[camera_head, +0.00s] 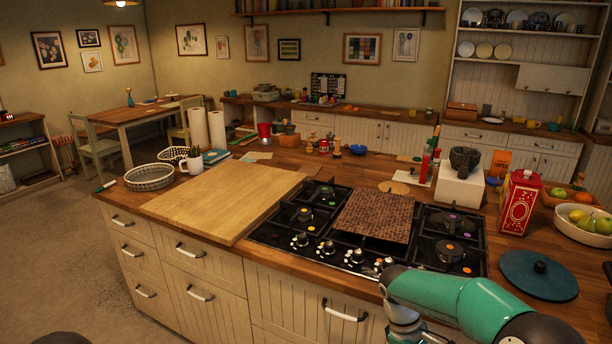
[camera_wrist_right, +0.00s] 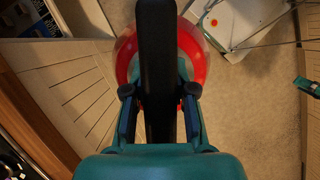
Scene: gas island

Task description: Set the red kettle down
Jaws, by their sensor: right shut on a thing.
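The red kettle (camera_wrist_right: 190,60) is in the right wrist view, seen from above, with its black handle running up the middle. My right gripper (camera_wrist_right: 160,98) is shut on that handle, one finger on each side. The kettle hangs in front of the cabinet doors, with floor in view below it. The kettle and the right gripper's fingers do not show in the head view; only my teal right arm does, at the lower right. My left gripper is not clearly in view.
The black gas hob (camera_head: 324,222) on the island carries a brown woven mat (camera_head: 374,217) over its middle. A wooden board (camera_head: 228,200) lies left of it. To the right are a blue lid (camera_head: 539,275), a red patterned tin (camera_head: 519,203) and a fruit bowl (camera_head: 584,232).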

